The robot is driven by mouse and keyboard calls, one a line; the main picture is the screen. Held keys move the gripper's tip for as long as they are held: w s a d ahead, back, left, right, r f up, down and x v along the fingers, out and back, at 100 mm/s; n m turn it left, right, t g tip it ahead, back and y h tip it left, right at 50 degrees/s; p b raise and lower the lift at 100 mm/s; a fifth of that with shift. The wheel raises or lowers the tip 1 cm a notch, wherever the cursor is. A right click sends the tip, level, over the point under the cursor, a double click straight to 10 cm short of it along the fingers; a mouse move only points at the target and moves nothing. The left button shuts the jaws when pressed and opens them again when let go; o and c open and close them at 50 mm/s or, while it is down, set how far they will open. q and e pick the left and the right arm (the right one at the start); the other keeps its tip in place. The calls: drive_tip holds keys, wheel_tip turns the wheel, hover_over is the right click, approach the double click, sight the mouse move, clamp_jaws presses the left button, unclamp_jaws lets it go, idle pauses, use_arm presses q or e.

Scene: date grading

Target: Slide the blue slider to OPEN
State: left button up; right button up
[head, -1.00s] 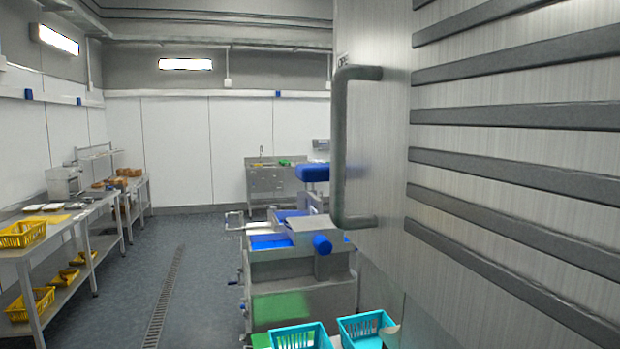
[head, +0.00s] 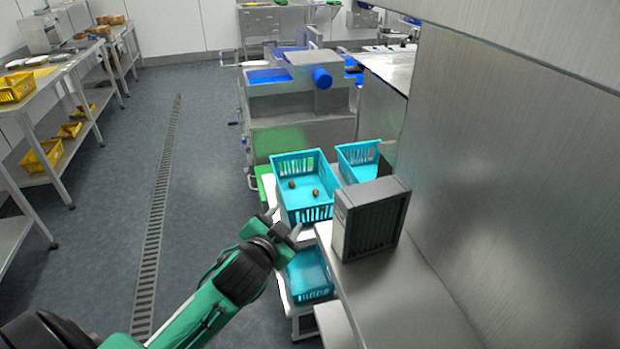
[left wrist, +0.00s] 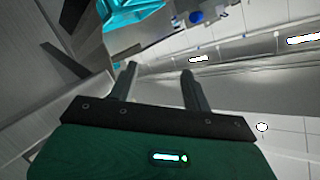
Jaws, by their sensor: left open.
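I cannot make out a blue slider or an OPEN mark in either view now. Blue parts show on the steel machine (head: 300,101) at the upper middle of the head view, including a round blue knob (head: 322,77); none is clearly a slider. My left gripper (head: 282,222) is in front of the teal basket at the middle of the head view. Its two fingers are apart with nothing between them, also in the left wrist view (left wrist: 158,73). My right gripper is not in view.
A teal basket (head: 285,171) holds dark dates, with another teal basket (head: 360,153) beside it and a lower one (head: 308,274) below. A grey box (head: 370,217) stands on a steel ledge (head: 400,300). A large steel panel (head: 510,160) fills the right.

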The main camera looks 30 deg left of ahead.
use_arm(q)
drive_tip(key=w+r+m+t+h, duration=0.35)
drive_tip(key=r+m+t, duration=0.3)
drive_tip(key=r, duration=1.45)
drive_tip(key=s+d+r+m+g+h, duration=0.1)
drive_tip(key=s+d+r+m+h, duration=0.1)
drive_tip(key=r+m+h, duration=0.65)
drive_tip(key=s+d+r+m+h, duration=0.1)
drive_tip(key=s+r+m+h, duration=0.1)
drive_tip(key=r+m+h, duration=0.6)
drive_tip(key=s+d+r+m+g+h, duration=0.25)
drive_tip(key=s+r+m+g, duration=0.35)
drive_tip(key=r+m+g, duration=0.65)
drive_tip(key=s+a+r+m+t+y, duration=0.4)
drive_tip(key=s+a+m+y, duration=0.1)
drive_tip(key=s+a+y, duration=0.15)
drive_tip(key=shift+y, duration=0.3)
drive_tip(key=p+x, duration=0.3)
drive_tip(key=x, duration=0.3)
drive_tip(key=p+x, duration=0.4)
drive_tip(key=x, duration=0.1)
drive_tip(key=shift+w+d+f, duration=0.15)
drive_tip(key=shift+w+f, duration=0.1)
drive_tip(key=shift+w, duration=0.1)
drive_tip(key=shift+w+d+f, duration=0.15)
drive_tip(key=shift+w+d, duration=0.35)
drive_tip(key=shift+c, duration=0.4)
